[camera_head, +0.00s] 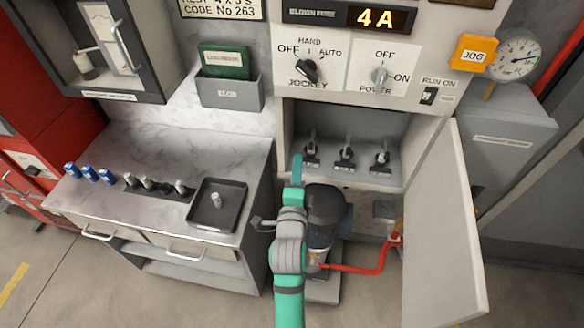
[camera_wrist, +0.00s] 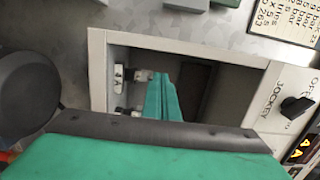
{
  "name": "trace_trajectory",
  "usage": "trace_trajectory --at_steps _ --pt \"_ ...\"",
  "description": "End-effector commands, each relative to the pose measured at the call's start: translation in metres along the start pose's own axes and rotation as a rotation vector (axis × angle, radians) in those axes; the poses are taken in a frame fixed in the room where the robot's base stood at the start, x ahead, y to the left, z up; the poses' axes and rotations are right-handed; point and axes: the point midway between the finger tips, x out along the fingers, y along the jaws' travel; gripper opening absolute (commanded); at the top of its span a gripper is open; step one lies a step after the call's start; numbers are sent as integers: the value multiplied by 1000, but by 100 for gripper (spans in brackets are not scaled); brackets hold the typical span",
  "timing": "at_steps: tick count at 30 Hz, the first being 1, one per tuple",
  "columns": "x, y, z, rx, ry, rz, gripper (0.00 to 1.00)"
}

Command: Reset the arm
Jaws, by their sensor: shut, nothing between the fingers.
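My arm rises from the bottom middle of the head view. My gripper (camera_head: 297,160) is at its top end, at the lower left of the open compartment (camera_head: 345,118) in the panel. In the wrist view my gripper (camera_wrist: 160,84) shows as teal fingers closed together, with nothing between them. The fingers appear in front of the compartment opening, beside pale fittings (camera_wrist: 122,75). Whether they touch anything cannot be told. The near part of the wrist view is covered by a teal and dark grey part of my arm.
The compartment's door (camera_head: 445,230) hangs open on the right. Inside stand three black-and-grey fittings (camera_head: 345,156). A dark pump (camera_head: 328,210) stands below. A marble-topped bench (camera_head: 165,155) at left carries a black tray (camera_head: 232,222) and several small cylinders. Switches (camera_head: 306,70) sit above.

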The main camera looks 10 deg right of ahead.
Motion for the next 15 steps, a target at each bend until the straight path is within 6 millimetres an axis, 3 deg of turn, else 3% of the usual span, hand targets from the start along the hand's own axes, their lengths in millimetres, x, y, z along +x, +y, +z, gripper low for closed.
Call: trace_trajectory --at_steps 15 --pt "-5 0 8 1 0 -1 0"
